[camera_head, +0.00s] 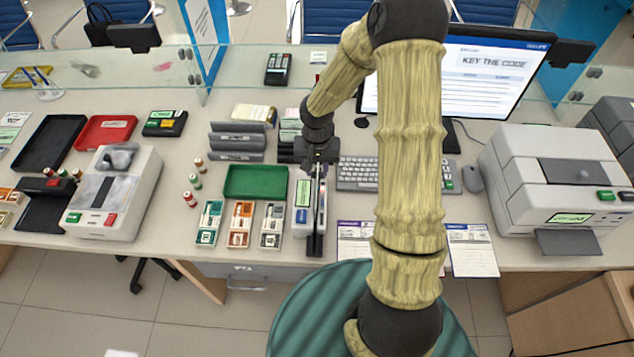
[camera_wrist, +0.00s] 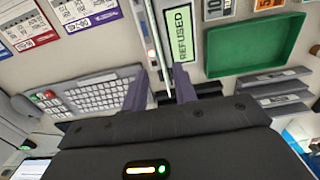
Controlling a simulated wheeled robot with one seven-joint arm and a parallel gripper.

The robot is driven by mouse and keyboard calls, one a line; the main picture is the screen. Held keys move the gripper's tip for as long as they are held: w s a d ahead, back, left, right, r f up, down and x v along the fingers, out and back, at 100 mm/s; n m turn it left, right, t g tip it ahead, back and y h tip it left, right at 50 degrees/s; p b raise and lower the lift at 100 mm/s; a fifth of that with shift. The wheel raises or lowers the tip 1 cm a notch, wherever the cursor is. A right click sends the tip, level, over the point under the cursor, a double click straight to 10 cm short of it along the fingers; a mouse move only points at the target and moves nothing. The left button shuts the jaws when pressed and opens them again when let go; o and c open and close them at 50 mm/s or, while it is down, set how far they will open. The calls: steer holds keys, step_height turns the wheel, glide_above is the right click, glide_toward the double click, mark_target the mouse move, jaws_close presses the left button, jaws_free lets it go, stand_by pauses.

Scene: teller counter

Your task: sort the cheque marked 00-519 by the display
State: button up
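My gripper (camera_wrist: 160,82) points down at the counter, with its two fingers apart. A thin pale upright edge (camera_wrist: 152,45) shows between the fingers; I cannot tell what it belongs to. In the head view the gripper (camera_head: 317,215) is left of the keyboard, beside a narrow holder labelled REFUSED (camera_wrist: 179,36). The display (camera_head: 468,85) stands at the back and reads KEY THE CODE; its smaller lines are unreadable. Printed slips lie below the keyboard, one at the left (camera_head: 355,242) and one at the right (camera_head: 472,250). No mark 00-519 is legible.
A green tray (camera_head: 256,168) and several slotted boxes (camera_head: 241,224) lie left of the gripper. The keyboard (camera_head: 375,172) and mouse (camera_head: 473,178) are to its right. A grey machine (camera_head: 560,165) stands at the right, another (camera_head: 118,205) at the left. Glass runs along the back.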

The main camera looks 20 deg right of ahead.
step_height(320, 180, down, 8)
steer(key=shift+r, duration=0.25)
jaws_close()
steer(key=shift+r, duration=0.2)
step_height(320, 180, up, 11)
steer(key=p, duration=0.9)
steer(key=shift+r, duration=0.15)
stand_by(1.6)
stand_by(0.3)
